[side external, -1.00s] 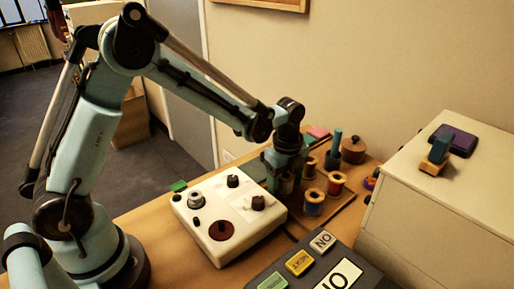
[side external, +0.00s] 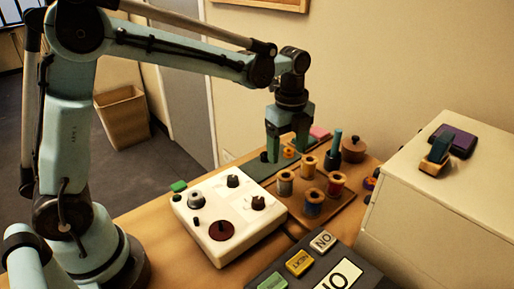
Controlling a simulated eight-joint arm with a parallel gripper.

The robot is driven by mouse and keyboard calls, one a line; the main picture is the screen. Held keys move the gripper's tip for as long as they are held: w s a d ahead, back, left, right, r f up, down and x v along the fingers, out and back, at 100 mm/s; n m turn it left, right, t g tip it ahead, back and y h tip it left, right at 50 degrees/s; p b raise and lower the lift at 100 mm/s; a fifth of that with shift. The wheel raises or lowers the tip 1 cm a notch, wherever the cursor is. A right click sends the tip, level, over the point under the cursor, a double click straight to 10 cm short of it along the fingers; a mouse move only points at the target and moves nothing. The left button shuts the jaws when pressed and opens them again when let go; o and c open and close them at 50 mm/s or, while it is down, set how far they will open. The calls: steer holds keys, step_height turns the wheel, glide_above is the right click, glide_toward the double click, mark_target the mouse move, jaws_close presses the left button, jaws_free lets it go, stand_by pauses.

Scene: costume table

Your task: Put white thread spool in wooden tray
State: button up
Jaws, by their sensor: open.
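The wooden tray (side external: 338,211) is a flat brown board right of the white control box. Several thread spools stand upright on it. A spool with pale grey-white thread (side external: 285,183) is at its left side, and it is the closest match to the white spool. A tan-yellow spool (side external: 309,166), a red spool (side external: 336,184) and a blue spool (side external: 313,204) stand near it. My gripper (side external: 287,155) is open, pointing down, above and behind the pale spool and apart from it. Nothing is visibly held.
The white control box (side external: 228,214) with knobs stands left of the tray. A teal peg (side external: 334,152) and a brown lidded pot (side external: 353,150) are behind. A small orange item (side external: 289,152) shows between the fingers. A cream cabinet (side external: 440,205) bounds the right.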

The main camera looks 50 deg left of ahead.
steer(key=s+a+r+n+t, duration=0.1)
steer(key=s+a+n+t, duration=0.1)
steer(key=s+n, duration=0.5)
steer(key=s+a+r+n+t, duration=0.1)
steer(key=s+n+t, duration=0.4)
steer(key=n, duration=0.7)
steer(key=shift+s+a+r+n, duration=0.25)
steer(key=shift+s+a+n, duration=0.15)
steer(key=shift+s+a, duration=0.45)
